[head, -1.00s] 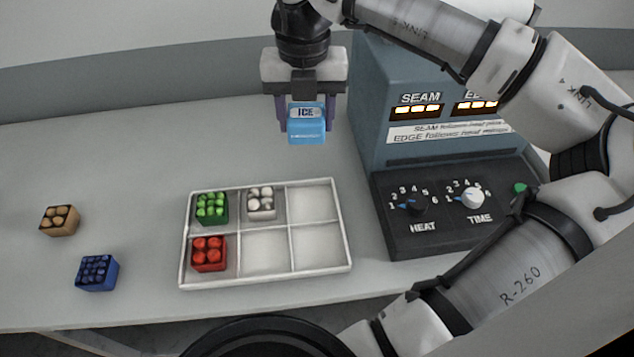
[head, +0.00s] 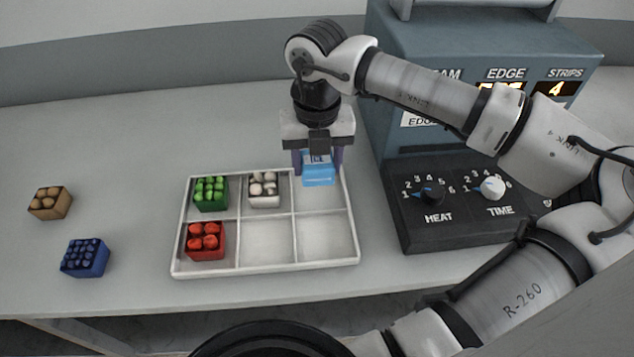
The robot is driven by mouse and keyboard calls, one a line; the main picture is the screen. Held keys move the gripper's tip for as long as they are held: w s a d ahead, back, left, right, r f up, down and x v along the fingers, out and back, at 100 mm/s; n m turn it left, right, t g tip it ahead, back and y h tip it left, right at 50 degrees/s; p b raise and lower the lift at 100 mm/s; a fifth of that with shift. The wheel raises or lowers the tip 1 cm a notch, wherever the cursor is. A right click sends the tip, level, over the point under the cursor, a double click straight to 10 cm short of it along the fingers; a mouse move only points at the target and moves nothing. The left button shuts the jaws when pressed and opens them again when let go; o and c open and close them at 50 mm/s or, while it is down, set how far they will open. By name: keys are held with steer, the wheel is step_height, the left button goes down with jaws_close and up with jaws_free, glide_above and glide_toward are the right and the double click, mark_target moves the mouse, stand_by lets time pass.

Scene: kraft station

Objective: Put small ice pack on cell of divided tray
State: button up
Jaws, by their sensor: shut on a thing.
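My gripper (head: 319,163) is shut on the small blue ice pack (head: 319,177), which has a pale label on its upper part. It holds the pack over the back right cell of the white divided tray (head: 265,272). I cannot tell whether the pack touches the cell floor. The tray has two rows of three cells. The back left cell holds a green box (head: 211,194), the back middle a box of white round items (head: 263,189), and the front left a red box (head: 205,241). The front middle and front right cells are empty.
A tan box (head: 50,203) and a dark blue box (head: 85,258) stand on the table left of the tray. A blue-grey sealing machine with a dark knob panel (head: 465,215) stands close to the tray's right. The table behind the tray is clear.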

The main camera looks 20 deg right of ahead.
mark_target(317, 193)
step_height(317, 193, down, 5)
steer(key=shift+f+b, duration=0.1)
steer(key=shift+b, duration=0.9)
steer(key=shift+f, duration=0.1)
steer(key=o, duration=0.8)
steer(key=shift+c, duration=0.2)
step_height(317, 193, up, 12)
steer(key=shift+r+b, duration=0.15)
steer(key=shift+b, duration=0.55)
